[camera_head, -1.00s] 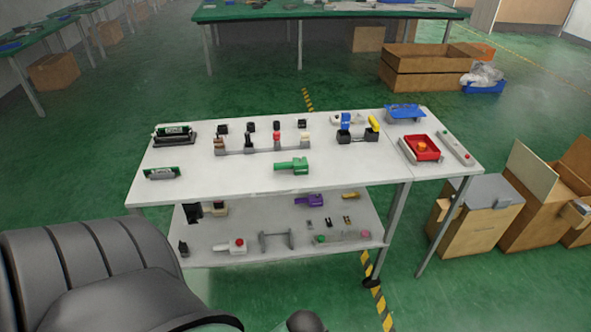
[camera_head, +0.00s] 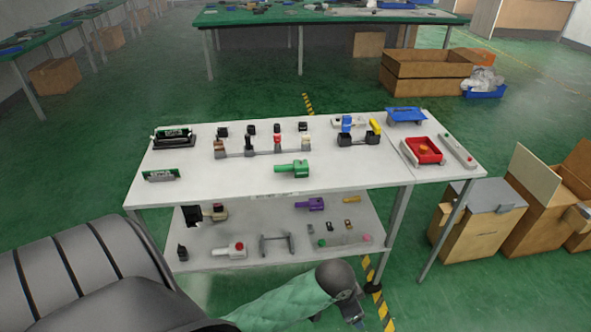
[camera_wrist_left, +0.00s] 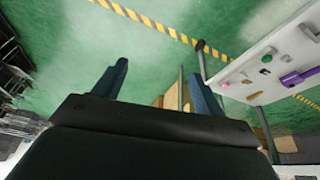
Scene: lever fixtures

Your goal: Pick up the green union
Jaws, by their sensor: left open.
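The green union (camera_head: 292,169) lies on the white top of the table, near the middle of its front part. It has a blocky body at the right and a narrower handle pointing left. My left arm reaches in low from the left in the head view, and its dark end with the left gripper (camera_head: 355,313) is in front of the table, well below and apart from the union. In the left wrist view my left gripper (camera_wrist_left: 157,88) shows two spread fingers with nothing between them. My right gripper is in neither view.
The white table (camera_head: 230,189) carries a row of lever fixtures (camera_head: 263,150) behind the union and a red tray (camera_head: 426,149) at the right. The lower shelf (camera_head: 340,240) holds a purple part (camera_head: 310,204) and other small pieces. Cardboard boxes (camera_head: 475,215) stand at the right.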

